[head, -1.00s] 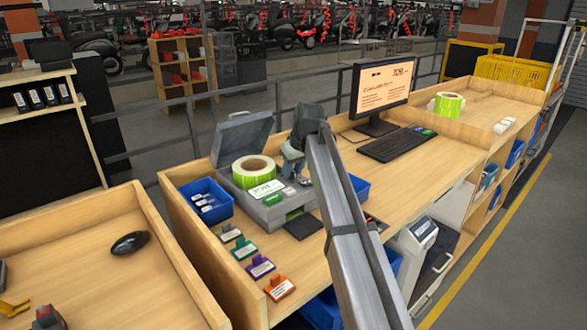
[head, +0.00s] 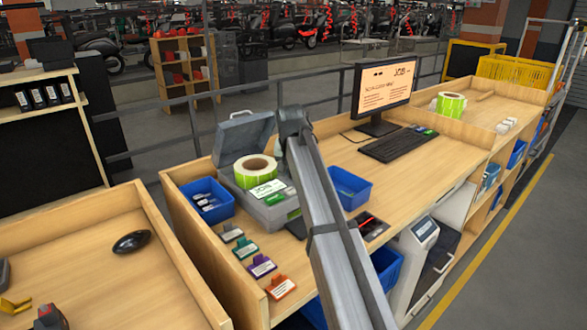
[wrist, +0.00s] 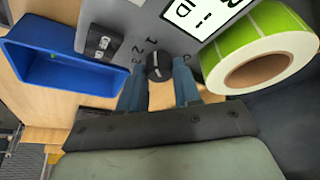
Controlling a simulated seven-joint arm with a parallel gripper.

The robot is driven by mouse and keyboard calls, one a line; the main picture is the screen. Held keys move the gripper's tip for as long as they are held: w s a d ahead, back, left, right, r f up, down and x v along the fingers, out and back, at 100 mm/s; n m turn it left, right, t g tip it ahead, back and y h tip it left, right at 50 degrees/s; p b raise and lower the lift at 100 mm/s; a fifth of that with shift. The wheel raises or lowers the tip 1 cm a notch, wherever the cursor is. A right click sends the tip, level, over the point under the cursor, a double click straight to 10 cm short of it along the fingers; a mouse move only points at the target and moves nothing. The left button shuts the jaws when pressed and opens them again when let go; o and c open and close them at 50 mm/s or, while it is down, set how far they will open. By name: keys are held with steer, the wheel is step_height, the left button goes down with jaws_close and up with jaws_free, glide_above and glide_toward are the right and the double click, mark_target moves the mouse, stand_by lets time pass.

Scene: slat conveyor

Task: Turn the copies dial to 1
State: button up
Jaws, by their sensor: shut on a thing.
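The copies dial (wrist: 157,66) is a small dark knob on the grey label printer (wrist: 122,18). Digits are printed around its far and left sides; a 1 shows just beyond it. I cannot tell surely which digit its mark points to. My gripper (wrist: 158,84) has its two blue fingers on either side of the dial, shut on it. In the head view the printer (head: 277,212) stands open-lidded with a label roll (head: 256,170) in it. My arm hides the gripper and the dial there.
A blue bin (wrist: 60,62) stands left of the printer in the wrist view, and the roll (wrist: 262,62) is close on the right. In the head view, another blue bin (head: 350,187), a keyboard (head: 398,144) and several coloured tags lie on the bench.

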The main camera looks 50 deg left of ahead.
stand_by(0.4)
steer(key=o, duration=1.1)
steer(key=shift+c, duration=0.2)
steer(key=v, duration=1.4)
